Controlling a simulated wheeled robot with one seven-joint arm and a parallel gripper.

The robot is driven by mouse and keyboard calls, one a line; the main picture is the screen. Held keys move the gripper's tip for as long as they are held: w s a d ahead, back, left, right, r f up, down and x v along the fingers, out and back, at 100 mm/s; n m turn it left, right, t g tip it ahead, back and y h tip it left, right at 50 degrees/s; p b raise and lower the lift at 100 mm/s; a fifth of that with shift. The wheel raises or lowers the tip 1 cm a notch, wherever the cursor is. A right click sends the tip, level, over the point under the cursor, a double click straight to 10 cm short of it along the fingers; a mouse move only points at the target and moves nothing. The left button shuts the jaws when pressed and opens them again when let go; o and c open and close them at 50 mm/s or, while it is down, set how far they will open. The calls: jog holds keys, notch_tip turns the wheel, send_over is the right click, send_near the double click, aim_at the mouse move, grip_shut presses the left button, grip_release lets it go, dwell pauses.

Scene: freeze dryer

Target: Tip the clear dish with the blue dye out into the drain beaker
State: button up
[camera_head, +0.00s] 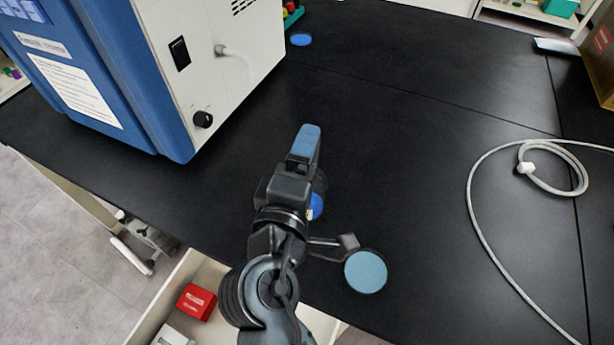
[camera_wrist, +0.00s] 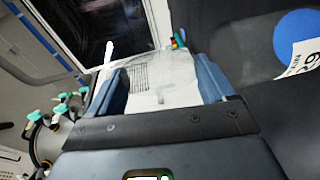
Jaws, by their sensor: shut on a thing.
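My gripper (camera_head: 307,140) is over the black bench, right of the dryer. In the wrist view its two blue fingers (camera_wrist: 163,82) stand apart, with a faint clear thing (camera_wrist: 188,68) between them. I take this for the clear dish; its outline is hard to make out, and I see no blue dye in it. A deep-blue disc (camera_wrist: 297,37) with a white label shows at upper right in the wrist view. In the head view, a blue round thing (camera_head: 317,206) is partly hidden behind my gripper. I cannot tell which thing is the drain beaker.
A blue and white machine (camera_head: 200,60) stands at the left. A grey-blue disc (camera_head: 366,272) lies near the bench's front edge. A small blue disc (camera_head: 300,39) is at the back. A pale hose (camera_head: 483,225) curls at the right. The middle of the bench (camera_head: 420,140) is clear.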

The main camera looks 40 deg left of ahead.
jog(key=shift+s+a+n, duration=0.15)
jog(key=shift+a+n, duration=0.1)
jog(key=shift+n, duration=0.35)
dwell(1.2)
jog(key=m, duration=0.1)
jog(key=m+b, duration=0.1)
jog(key=d+m, duration=0.1)
jog(key=shift+w+f, duration=0.2)
jog(key=shift+f, duration=0.1)
jog(key=shift+w+d+r+m+g, duration=0.15)
jog(key=shift+m+g, duration=0.15)
jog(key=shift+m, duration=0.6)
jog(key=shift+w+d+f+m+y+b, duration=0.2)
jog(key=shift+d+m+y+b, duration=0.1)
jog(key=shift+m+b, duration=0.35)
jog(key=w+d+f+m+g+y+b, duration=0.1)
jog(key=w+d+m, duration=0.4)
jog(key=m, duration=0.5)
jog(key=shift+d+f+g+y, duration=0.3)
jog(key=shift+d+f+y, duration=0.3)
jog(key=shift+d+f, duration=0.65)
